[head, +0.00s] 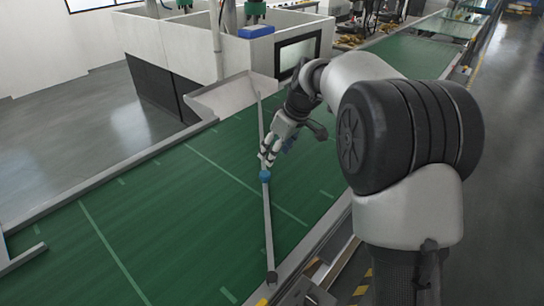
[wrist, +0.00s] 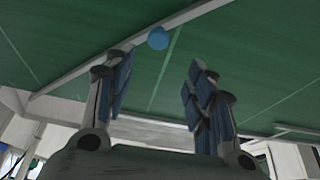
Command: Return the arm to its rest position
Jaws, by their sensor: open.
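My arm reaches from the right over the green conveyor belt in the head view. My gripper (head: 268,152) is at its end, pointing down toward the belt. In the wrist view my gripper (wrist: 157,75) has its two blue-padded fingers spread apart, with nothing between them. A small blue ball-like piece (head: 265,175) is on a thin grey bar (head: 268,225) just beyond the fingertips. In the wrist view the blue piece (wrist: 158,38) shows in line with the finger gap and clear of both fingers. Its exact distance from the fingertips cannot be told.
The grey bar crosses the green belt (head: 150,215) diagonally. A sloped grey chute (head: 225,97) meets the belt's far edge. The belt's left part is mostly clear.

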